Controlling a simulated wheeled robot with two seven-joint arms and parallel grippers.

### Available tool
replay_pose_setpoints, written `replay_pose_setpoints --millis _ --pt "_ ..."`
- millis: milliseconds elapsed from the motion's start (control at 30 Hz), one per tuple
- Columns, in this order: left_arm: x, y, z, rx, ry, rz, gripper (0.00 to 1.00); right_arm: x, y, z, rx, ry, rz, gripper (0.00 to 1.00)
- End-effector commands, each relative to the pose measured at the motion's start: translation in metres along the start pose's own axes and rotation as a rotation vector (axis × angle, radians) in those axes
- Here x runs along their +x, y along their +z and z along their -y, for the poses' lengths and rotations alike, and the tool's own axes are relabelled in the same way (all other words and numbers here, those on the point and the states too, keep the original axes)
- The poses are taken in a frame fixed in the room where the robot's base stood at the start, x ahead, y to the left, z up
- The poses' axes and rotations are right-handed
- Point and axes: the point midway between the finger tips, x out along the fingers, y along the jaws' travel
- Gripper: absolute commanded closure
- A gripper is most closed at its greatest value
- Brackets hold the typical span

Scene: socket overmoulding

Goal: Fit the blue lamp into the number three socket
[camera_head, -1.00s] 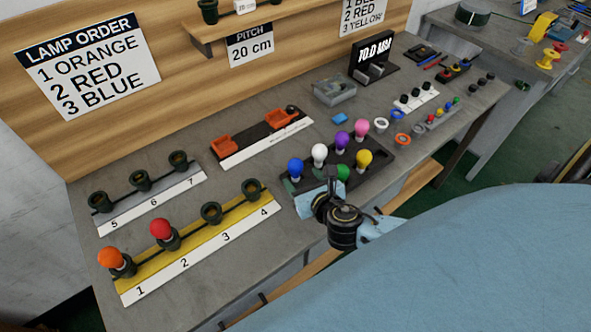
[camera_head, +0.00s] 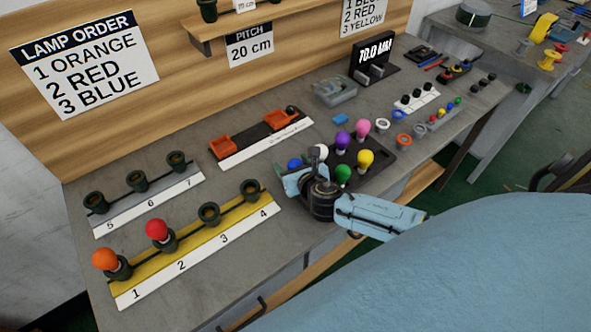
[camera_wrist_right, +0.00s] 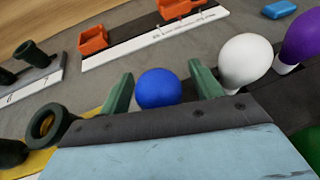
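The blue lamp (camera_head: 294,163) stands at the near left of the dark lamp tray (camera_head: 378,169), partly hidden by my right gripper (camera_head: 305,171). In the right wrist view the blue lamp (camera_wrist_right: 158,90) shows between the two green fingers of the right gripper (camera_wrist_right: 161,82). The fingers are spread, with a visible gap on each side of the bulb. The number three socket (camera_head: 210,213) is empty on the yellow strip (camera_head: 196,234). An orange lamp (camera_head: 105,259) is in socket one and a red lamp (camera_head: 157,229) in socket two. My left gripper is out of view.
A white lamp (camera_wrist_right: 245,60) stands close beside the right finger, with a purple lamp (camera_wrist_right: 302,38) beyond. Pink, yellow and green lamps are also in the tray. Socket four (camera_head: 250,189) is empty. A rack with orange holders (camera_head: 222,148) stands behind; bare bench lies between.

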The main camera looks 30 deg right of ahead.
Motion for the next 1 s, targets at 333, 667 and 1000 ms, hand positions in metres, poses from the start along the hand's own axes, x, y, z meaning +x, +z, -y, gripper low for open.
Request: replay_pose_setpoints --millis 333,667,1000 --pt "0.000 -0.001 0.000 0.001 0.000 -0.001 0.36 0.000 0.000 0.000 0.000 0.000 0.000 0.80" --pt "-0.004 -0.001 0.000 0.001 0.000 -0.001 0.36 -0.003 0.007 0.000 -0.001 -0.001 0.002 0.83" --pt "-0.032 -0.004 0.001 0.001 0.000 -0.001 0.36 -0.028 0.069 0.000 -0.002 0.000 0.004 0.83"
